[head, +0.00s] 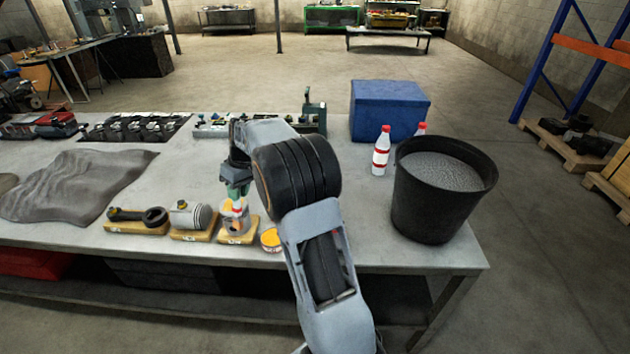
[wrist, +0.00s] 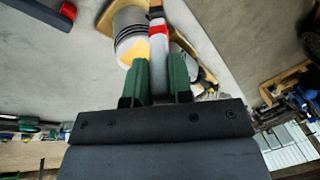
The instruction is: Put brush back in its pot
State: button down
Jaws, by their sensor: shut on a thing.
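My gripper (head: 237,188) has green fingers and hangs over the front part of the bench, above the third wooden block. In the wrist view its fingers (wrist: 158,82) are shut on a slim brush (wrist: 159,62) with a grey section, a red band and a white end. In the head view part of the brush (head: 238,205) shows below the fingers, in front of a grey cylinder (head: 226,217); I cannot tell if they touch. A small orange and yellow tin (head: 270,241), possibly the pot, stands at the bench's front edge, right of the gripper.
A piston (head: 189,215) and a connecting rod (head: 137,214) sit on wooden blocks to the left. A black bucket (head: 433,212) of grey grains, white bottles (head: 381,155) and a blue box (head: 388,110) stand right. A grey cloth (head: 75,183) lies left.

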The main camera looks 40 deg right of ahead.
jog(key=s+d+r+n+h, duration=0.1)
jog(key=s+d+r+n, duration=0.15)
jog(key=s+d, duration=0.35)
jog(key=s+d+r+n+h, duration=0.1)
jog(key=s+d+n, duration=0.3)
jog(key=s+d, duration=0.3)
notch_tip(320, 180, down, 7)
jog(key=b, duration=0.5)
jog(key=shift+w+f+t, duration=0.15)
jog(key=shift+w+t, duration=0.05)
jog(key=shift+t, duration=0.1)
jog(key=shift+s+d+f+b, duration=0.1)
jog(key=shift+f+b, duration=0.1)
jog(key=shift+b, duration=0.15)
notch_tip(320, 180, down, 6)
jog(key=b, duration=0.5)
jog(key=c, duration=0.9)
grip_release()
jog(key=shift+c, duration=0.2)
